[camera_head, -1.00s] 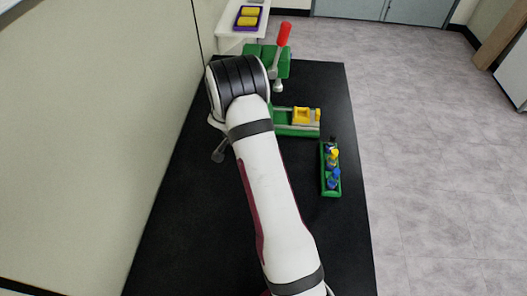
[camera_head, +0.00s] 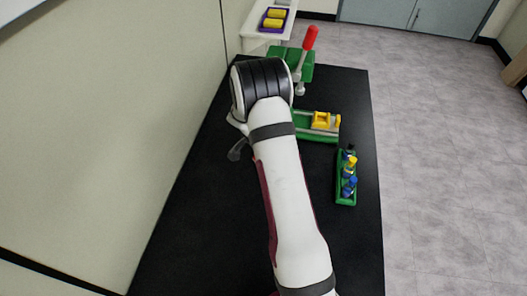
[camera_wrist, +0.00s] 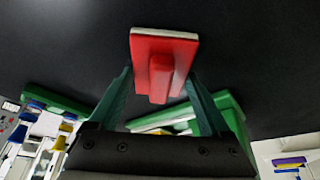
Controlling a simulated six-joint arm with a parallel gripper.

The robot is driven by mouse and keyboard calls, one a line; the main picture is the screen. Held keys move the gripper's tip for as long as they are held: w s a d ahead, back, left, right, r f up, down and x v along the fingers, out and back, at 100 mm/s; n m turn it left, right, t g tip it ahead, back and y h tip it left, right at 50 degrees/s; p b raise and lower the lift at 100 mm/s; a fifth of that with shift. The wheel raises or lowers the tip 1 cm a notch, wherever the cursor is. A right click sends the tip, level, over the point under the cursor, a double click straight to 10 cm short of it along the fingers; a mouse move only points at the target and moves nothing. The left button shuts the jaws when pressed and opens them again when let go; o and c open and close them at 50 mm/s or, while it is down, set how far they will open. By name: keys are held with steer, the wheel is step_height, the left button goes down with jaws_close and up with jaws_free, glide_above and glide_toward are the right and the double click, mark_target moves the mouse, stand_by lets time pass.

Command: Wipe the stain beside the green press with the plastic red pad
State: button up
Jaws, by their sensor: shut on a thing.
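The plastic red pad (camera_wrist: 163,60) is in my gripper (camera_wrist: 160,76), shown in the wrist view. It is a flat red block with a pale edge layer and a raised red grip between my dark green fingers. The black table top (camera_wrist: 85,45) shows beyond it; I cannot tell whether the pad touches it. In the head view, the green press (camera_head: 306,72) with a red lever handle stands at the table's far end, partly behind my arm. My arm hides most of my gripper and the pad there. I see no stain in either view.
A green fixture with a yellow block (camera_head: 321,121) sits right of my arm. A green rack (camera_head: 345,197) of small blue- and yellow-capped bottles stands nearer, by the right edge. A wall runs along the left. A white side table (camera_head: 262,37) with a purple tray is behind.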

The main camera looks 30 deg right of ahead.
steer(key=shift+s+d, duration=1.95)
steer(key=shift+d+r, duration=0.1)
steer(key=shift+r, duration=0.05)
step_height(320, 180, up, 8)
